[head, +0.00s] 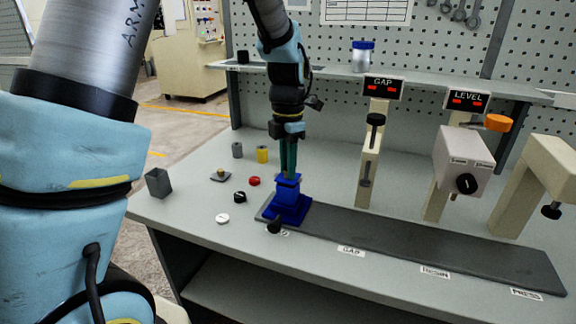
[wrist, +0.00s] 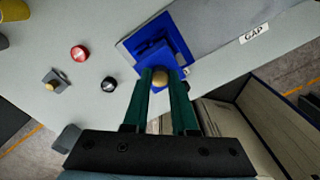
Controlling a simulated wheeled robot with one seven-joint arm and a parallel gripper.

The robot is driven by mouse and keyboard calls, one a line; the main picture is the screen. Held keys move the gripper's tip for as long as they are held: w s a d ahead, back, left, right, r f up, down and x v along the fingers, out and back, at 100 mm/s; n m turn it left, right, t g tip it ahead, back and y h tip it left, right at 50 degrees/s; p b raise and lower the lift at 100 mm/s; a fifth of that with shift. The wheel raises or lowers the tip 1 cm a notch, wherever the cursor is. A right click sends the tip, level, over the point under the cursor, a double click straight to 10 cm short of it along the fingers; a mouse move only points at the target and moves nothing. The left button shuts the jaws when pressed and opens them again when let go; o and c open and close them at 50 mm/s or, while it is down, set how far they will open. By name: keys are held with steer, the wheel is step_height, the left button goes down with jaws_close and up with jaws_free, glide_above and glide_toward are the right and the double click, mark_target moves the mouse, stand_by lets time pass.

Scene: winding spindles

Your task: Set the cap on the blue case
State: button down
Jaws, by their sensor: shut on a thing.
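The blue case (head: 290,203) stands at the left end of the dark strip on the bench, with a wide blue base around it. My gripper (head: 288,174) is directly above it, pointing down. In the wrist view my gripper (wrist: 161,80) is shut on a round brass knob (wrist: 160,77), which looks like the knob of the cap. A blue block-like top (wrist: 152,55) shows just beyond the knob. Where the cap ends and the case begins is hard to tell, and so is whether they touch. The fingers hide part of both.
Red (head: 254,181), black (head: 239,197) and white (head: 222,218) discs lie left of the case. A small plate with a brass knob (head: 220,176) lies behind them. The dark strip (head: 400,240) runs clear to the right, below the gauge posts (head: 370,160).

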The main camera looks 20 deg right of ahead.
steer(key=shift+f, duration=0.6)
stand_by(0.6)
steer(key=c, duration=0.6)
jaws_free()
steer(key=shift+c, duration=0.2)
step_height(320, 180, up, 11)
steer(key=b, duration=0.2)
steer(key=shift+f, duration=0.1)
steer(key=w+a+f+m, duration=0.1)
steer(key=a+f+m, duration=0.2)
steer(key=a+m, duration=0.35)
steer(key=w+a+f+m, duration=0.1)
steer(key=a+f+m, duration=0.2)
steer(key=a, duration=0.7)
steer(key=s+a+f+m, duration=0.2)
steer(key=s+a+m, duration=0.1)
steer(key=a+m, duration=0.2)
steer(key=s+a+f+m+t, duration=0.1)
steer(key=s+a+f+m, duration=0.1)
steer(key=a+m, duration=0.4)
steer(key=s+a, duration=0.1)
steer(key=a, duration=0.1)
steer(key=shift+a+f+t, duration=0.3)
steer(key=shift+a+f, duration=0.05)
